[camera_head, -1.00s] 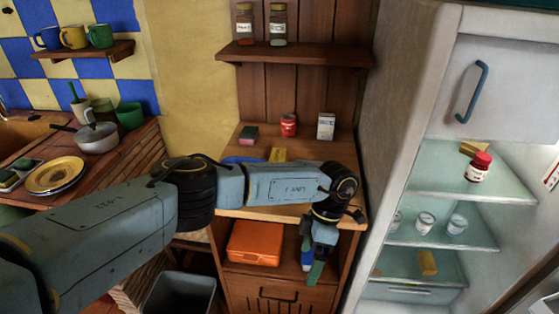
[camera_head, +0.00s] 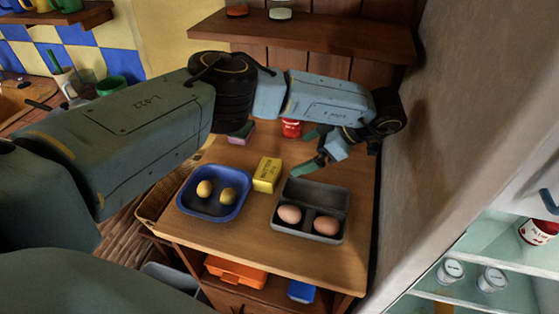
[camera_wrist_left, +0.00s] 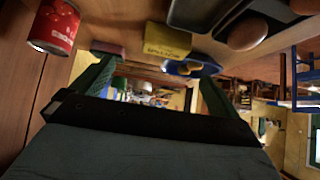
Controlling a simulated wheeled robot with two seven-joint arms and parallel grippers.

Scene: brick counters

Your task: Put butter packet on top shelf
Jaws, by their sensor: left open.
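The yellow butter packet (camera_head: 267,174) lies on the wooden counter (camera_head: 230,245), between the blue tray and the grey egg box. The yellow packet also shows in the left wrist view (camera_wrist_left: 168,40), near the top centre. My left gripper (camera_head: 311,152) is open and empty, to the right of the packet and apart from it, behind the egg box. Its two green fingers are spread in the left wrist view (camera_wrist_left: 155,92). A wooden wall shelf (camera_head: 300,36) runs above the counter. The fridge shelves (camera_head: 500,250) show at the lower right. My right gripper is out of view.
The blue tray (camera_head: 213,214) holds two yellowish round items. The egg box (camera_head: 330,236) holds two eggs and has its lid raised. A red can (camera_head: 291,128) and a pink-and-green block (camera_head: 241,133) stand behind. The fridge side (camera_head: 440,130) bounds the right. An orange box (camera_head: 235,272) sits below.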

